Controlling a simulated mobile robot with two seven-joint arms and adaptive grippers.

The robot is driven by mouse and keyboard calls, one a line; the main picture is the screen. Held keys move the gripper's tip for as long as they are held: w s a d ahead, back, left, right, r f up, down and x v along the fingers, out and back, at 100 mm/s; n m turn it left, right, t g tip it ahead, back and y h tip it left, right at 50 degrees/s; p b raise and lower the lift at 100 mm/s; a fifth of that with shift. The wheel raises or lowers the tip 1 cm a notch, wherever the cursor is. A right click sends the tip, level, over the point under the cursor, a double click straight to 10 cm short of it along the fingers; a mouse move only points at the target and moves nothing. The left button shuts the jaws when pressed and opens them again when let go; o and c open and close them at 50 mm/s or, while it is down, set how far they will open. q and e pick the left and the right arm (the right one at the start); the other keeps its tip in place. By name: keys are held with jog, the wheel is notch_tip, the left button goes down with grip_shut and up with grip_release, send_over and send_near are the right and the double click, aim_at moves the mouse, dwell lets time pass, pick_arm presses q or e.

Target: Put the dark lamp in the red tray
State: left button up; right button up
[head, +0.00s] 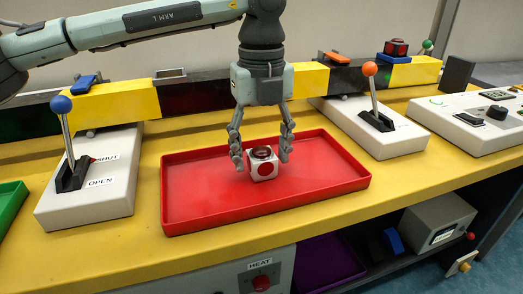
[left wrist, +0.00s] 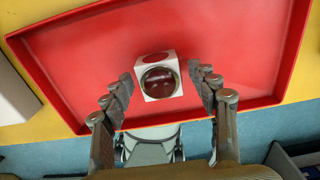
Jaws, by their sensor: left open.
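The dark lamp (head: 262,164) is a white cube with a round dark red lens on top and a red dot on its side. My left gripper (head: 262,158) is open above the tray, one finger on each side of the lamp. In the left wrist view the fingers stand apart from the cube. My right gripper is not in view.
A lever box with a blue knob (head: 61,104) stands left of the tray; one with an orange knob (head: 369,69) stands right. A yellow and black barrier (head: 120,101) runs behind. A green tray (head: 10,205) is at the far left. A control box (head: 470,118) stands right.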

aim_at(262, 149)
pick_arm(q)
notch_tip(262, 149, up, 12)
jog(key=shift+r, duration=0.15)
dwell(0.4)
jog(key=shift+s, duration=0.1)
